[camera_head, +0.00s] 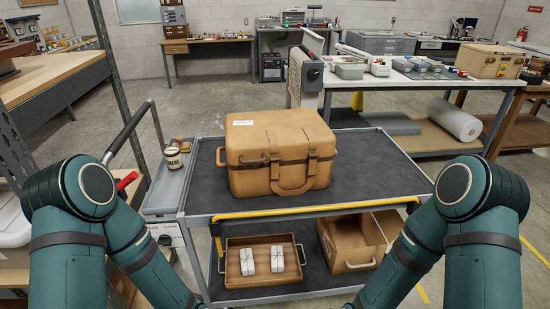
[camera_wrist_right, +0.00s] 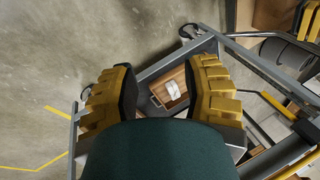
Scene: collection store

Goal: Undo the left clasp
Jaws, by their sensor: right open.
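A tan case (camera_head: 254,142) with a dark band and a front handle stands shut on the cart's dark top shelf (camera_head: 373,160). My right gripper (camera_wrist_right: 164,75) is open and empty in the right wrist view, above the lower part of the cart and away from the case. My left gripper is out of view; only my arm links show at both sides of the head view.
A yellow bar (camera_head: 300,207) runs along the cart's front edge. The lower shelf holds a wooden tray (camera_head: 233,278) with two white packs and an open tan box (camera_head: 349,267). A labelled tin (camera_head: 173,158) stands in the side tray. The top shelf is clear right of the case.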

